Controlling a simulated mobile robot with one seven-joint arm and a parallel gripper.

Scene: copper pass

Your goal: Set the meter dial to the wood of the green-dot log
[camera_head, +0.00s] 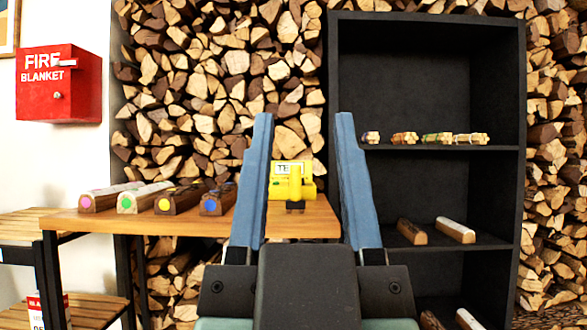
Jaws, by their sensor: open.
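The yellow meter (306,186) stands on the wooden table, seen between my gripper's fingers. A white label with letters starting "TE" is on its top; I cannot make out a dial or its setting. The green-dot log (143,198) lies on the table at the left, second in a row, with a pale, whitish top and the green dot on its near end. My gripper (306,125) is open and empty, its two blue fingers pointing up in the picture on either side of the meter.
On the table (110,222) lie a pink-dot log (103,198), a yellow-dot log (178,198) and a blue-dot log (217,200). A black shelf (428,75) at right holds small bundles and logs. A red fire blanket box (58,84) hangs at left. Stacked firewood fills the back.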

